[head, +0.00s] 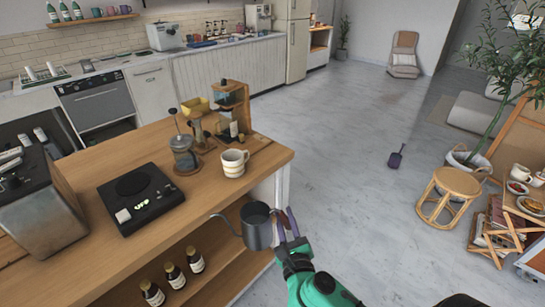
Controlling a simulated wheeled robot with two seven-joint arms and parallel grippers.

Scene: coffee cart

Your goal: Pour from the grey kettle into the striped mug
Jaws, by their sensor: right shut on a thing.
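The grey kettle (256,228) is in the head view, with its thin spout pointing left. It is beside the front edge of the wooden counter and looks upright. My right gripper (287,232) is shut on the kettle at its handle side, to the right of its body. The striped mug (234,163), cream with pale bands, stands upright on the counter near its right corner. The kettle is apart from the mug, nearer to me. My left gripper is not in view.
A black hot plate (140,198) lies on the counter left of the mug. A steel machine (38,200) stands at far left. Dark bottles (173,275) stand on the lower shelf.

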